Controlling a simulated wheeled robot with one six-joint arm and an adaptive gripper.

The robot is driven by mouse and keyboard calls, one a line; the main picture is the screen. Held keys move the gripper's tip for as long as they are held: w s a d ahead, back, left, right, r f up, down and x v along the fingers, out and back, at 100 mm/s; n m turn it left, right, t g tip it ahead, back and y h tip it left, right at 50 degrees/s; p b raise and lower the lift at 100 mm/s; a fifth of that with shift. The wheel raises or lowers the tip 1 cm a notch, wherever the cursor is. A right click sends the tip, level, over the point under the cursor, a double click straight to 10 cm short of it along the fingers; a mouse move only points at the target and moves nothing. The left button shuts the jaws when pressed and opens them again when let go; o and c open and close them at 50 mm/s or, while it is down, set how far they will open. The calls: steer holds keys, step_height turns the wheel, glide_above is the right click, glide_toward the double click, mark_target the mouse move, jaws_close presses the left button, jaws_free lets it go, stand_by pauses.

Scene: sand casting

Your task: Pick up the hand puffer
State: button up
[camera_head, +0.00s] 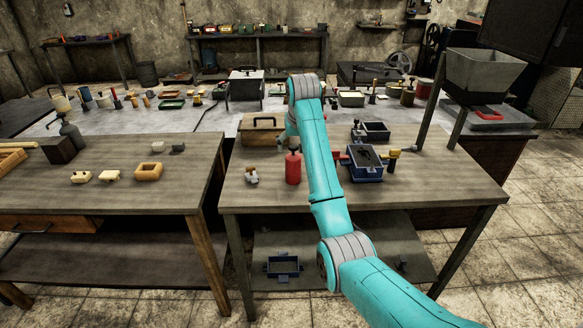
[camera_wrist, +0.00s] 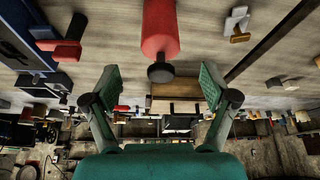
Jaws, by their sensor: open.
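The hand puffer appears to be the red, bottle-shaped thing (camera_head: 293,169) with a dark top, upright on the right-hand wooden table. In the wrist view, where the scene is upside down, the red body (camera_wrist: 160,28) shows at top centre, its dark tip pointing down the picture. My gripper (camera_wrist: 160,82) is open and empty, its two green-padded fingers spread wide. The puffer lies beyond the fingertips, roughly centred between them, and I see no contact. In the head view my arm hides most of the gripper.
A blue moulding flask (camera_head: 365,163) with red and yellow handles is right of the puffer. A small grey-and-tan piece (camera_head: 251,175) is left of it. A wooden box (camera_head: 262,127) stands behind. The table front (camera_head: 440,185) at right is clear.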

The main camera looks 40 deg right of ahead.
mark_target(294, 154)
steer(key=x, duration=0.8)
steer(key=shift+w, duration=0.1)
steer(key=c, duration=1.5)
